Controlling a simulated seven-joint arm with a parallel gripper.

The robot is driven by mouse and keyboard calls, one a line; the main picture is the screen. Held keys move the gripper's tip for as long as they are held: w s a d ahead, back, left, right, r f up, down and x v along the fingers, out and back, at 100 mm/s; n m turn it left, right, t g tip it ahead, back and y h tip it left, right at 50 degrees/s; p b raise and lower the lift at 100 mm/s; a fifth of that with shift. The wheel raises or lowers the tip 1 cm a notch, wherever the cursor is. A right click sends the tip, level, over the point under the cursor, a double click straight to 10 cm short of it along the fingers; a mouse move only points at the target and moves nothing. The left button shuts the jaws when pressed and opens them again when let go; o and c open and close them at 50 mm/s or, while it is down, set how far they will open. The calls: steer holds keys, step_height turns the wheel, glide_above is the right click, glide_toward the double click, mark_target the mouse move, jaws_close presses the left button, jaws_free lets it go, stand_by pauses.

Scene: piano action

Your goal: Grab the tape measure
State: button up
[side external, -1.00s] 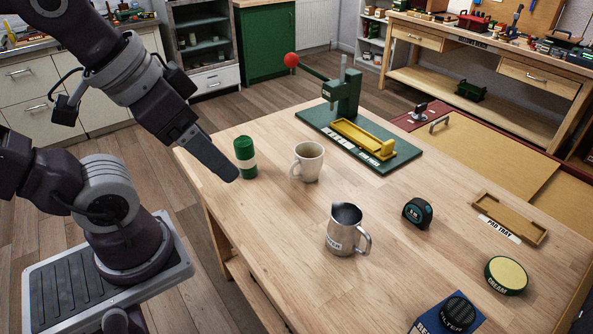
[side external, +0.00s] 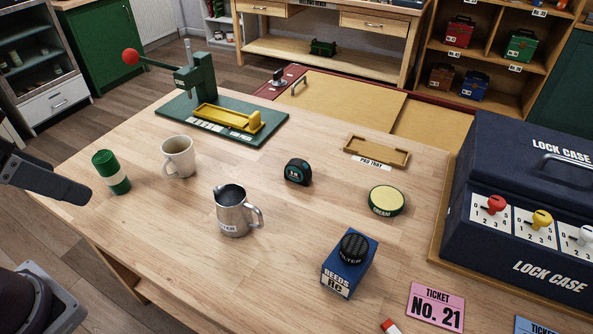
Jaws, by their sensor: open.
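My gripper (side external: 82,194) is at the left edge of the side external view, seen from the side as a dark grey end. It is open and empty, left of the green and white canister and well apart from the tape measure. The gap between its fingers is hidden from this angle.
Between my gripper and the tape measure stand the canister (side external: 111,172), a mug (side external: 179,157) and the steel pitcher (side external: 232,211). A green press (side external: 196,80) is behind. The pad tray (side external: 376,151), cream tin (side external: 386,201), blue box (side external: 349,267) and lock case (side external: 525,200) lie rightward.

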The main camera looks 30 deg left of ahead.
steer(key=o, duration=0.4)
steer(key=shift+o, duration=0.2)
